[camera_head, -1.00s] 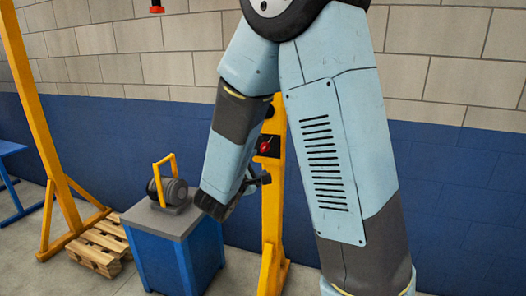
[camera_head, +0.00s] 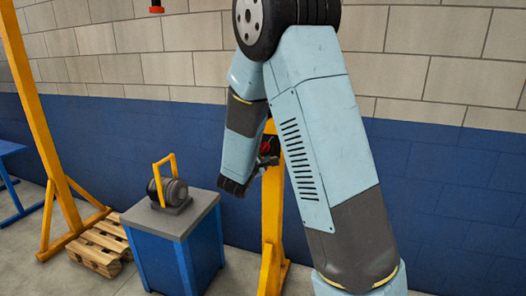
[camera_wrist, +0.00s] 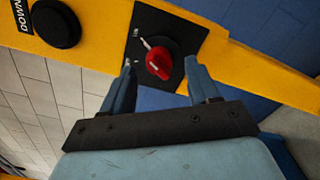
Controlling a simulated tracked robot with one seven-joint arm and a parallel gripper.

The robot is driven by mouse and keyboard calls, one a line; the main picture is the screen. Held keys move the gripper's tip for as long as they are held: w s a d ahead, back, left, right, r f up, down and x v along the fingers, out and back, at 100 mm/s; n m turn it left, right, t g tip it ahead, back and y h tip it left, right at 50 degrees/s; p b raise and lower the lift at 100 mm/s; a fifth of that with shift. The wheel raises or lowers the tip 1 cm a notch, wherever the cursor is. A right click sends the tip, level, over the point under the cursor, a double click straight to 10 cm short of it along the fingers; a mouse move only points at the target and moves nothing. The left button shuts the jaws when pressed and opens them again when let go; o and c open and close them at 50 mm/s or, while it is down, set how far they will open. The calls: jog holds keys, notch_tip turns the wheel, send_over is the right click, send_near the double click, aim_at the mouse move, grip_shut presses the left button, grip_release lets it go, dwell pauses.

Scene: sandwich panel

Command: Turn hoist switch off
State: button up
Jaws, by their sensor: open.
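The hoist switch is a red rotary knob (camera_wrist: 158,63) on a black plate (camera_wrist: 181,33) fixed to a yellow post. In the wrist view my gripper (camera_wrist: 158,75) is open, with one finger on each side of the knob. I cannot tell whether either finger touches it. The knob's pale pointer tilts toward the upper left, near small marks too small to read. In the head view the red knob (camera_head: 266,147) shows small on the yellow post (camera_head: 272,205), partly hidden by my arm, with my gripper (camera_head: 270,160) just beside it.
A blue cabinet (camera_head: 170,262) with a grey motor (camera_head: 168,190) and yellow handle stands left of the post. A wooden pallet (camera_head: 100,247) lies farther left.

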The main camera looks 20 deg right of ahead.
jog(key=shift+x, duration=1.05)
jog(key=shift+c, duration=0.2)
jog(key=c, duration=1)
jog(key=shift+f, duration=0.1)
jog(key=shift+n, duration=0.3)
jog(key=n, duration=0.5)
jog(key=shift+s+n, duration=0.1)
jog(key=shift+n, duration=0.2)
jog(key=n, duration=0.5)
jog(key=shift+n, duration=0.3)
